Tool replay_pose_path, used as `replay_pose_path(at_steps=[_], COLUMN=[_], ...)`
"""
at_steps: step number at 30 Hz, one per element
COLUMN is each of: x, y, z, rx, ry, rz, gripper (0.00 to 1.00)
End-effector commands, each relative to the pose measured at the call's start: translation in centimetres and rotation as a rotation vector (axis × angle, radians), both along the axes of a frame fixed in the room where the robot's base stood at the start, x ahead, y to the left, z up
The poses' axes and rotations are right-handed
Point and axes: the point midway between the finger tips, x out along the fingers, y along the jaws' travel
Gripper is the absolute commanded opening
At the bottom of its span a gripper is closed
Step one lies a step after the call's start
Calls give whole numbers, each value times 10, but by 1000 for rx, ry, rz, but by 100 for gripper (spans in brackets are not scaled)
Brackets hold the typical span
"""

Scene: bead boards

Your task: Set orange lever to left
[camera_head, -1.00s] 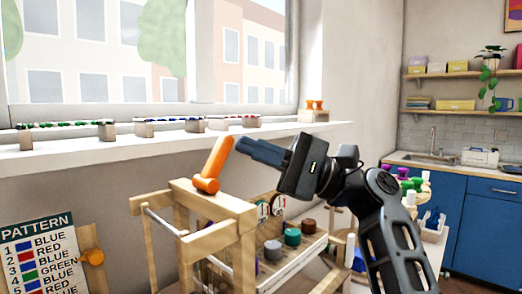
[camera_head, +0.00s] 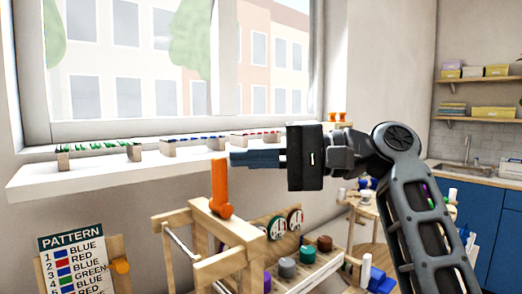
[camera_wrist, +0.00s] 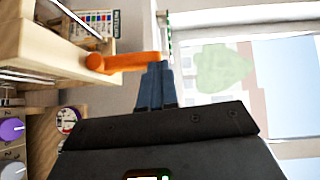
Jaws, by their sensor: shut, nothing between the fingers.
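The orange lever (camera_head: 219,184) stands nearly upright, tipped very slightly left, on the front of a wooden frame (camera_head: 185,215). Its round pivot is at the bottom. My gripper (camera_head: 234,158) is shut and empty, with its dark blue fingers pointing left. The fingertips are just right of the lever's upper end. In the wrist view, the orange lever (camera_wrist: 130,61) runs sideways across the fingertips of my gripper (camera_wrist: 157,72); they look to be touching it or very close.
Several coloured knobs sit on a wooden rack (camera_head: 322,262) right of the frame. The window sill (camera_head: 110,180) with bead racks runs behind. Space left of the lever looks clear.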

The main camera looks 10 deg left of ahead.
Motion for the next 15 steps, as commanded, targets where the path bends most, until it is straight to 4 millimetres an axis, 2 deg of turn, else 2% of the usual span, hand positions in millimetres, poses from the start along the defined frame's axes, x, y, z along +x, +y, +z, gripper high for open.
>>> replay_pose_path(at_steps=[1, 3, 15], x=[-3, -8, -30], y=[2, 6, 23], z=[7, 9, 10], rx=[-28, -68, -264], ry=[-38, -89, -340], rz=[1, 1, 1], gripper=[0, 0, 0])
